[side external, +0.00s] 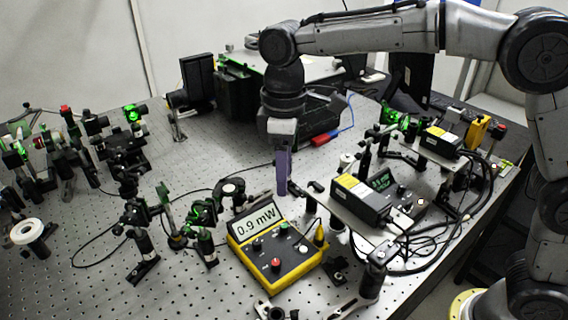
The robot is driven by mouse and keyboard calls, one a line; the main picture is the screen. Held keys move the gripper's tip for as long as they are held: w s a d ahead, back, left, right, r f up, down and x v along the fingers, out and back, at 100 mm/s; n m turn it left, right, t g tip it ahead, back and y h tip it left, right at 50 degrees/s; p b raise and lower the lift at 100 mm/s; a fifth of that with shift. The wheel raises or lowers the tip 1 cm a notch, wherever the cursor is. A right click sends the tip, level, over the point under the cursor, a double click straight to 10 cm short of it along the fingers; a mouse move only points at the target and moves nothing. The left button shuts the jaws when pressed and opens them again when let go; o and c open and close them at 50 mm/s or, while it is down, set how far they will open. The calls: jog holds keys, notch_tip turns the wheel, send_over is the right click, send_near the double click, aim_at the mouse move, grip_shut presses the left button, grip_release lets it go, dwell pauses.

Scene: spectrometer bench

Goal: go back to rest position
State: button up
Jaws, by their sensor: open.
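My gripper (282,188) points straight down over the middle of the optical bench (225,165). Its fingers look purple and are seen nearly edge-on, so the gap between them hardly shows. I see nothing held in it. The tips are behind and above the yellow power meter (275,250), which reads 0.9 mW. They appear apart from the meter, though the exact height above the bench is hard to tell. My arm reaches in from the right side.
Optic mounts with green light (132,113) crowd the left. A black-and-yellow laser box (362,198) on a plate stands right of the gripper, with black cables. A large dark box (235,88) stands behind. A red-handled tool (325,138) lies behind. Bare bench shows left of the gripper.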

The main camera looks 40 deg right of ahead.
jog(key=shift+r, duration=0.8)
jog(key=s+d+r+m+t, duration=0.2)
jog(key=s+d+r, duration=0.25)
jog(key=d, duration=0.25)
jog(key=s+d+r+m+t, duration=0.1)
jog(key=s+d+r+m, duration=0.1)
jog(key=s+d+r, duration=0.35)
jog(key=s+d+f+m+t, duration=0.2)
jog(key=s+d+f+m, duration=0.3)
jog(key=s+f, duration=0.7)
jog(key=shift+s+d+t, duration=0.3)
jog(key=shift+s+d, duration=0.4)
jog(key=shift+s, duration=0.05)
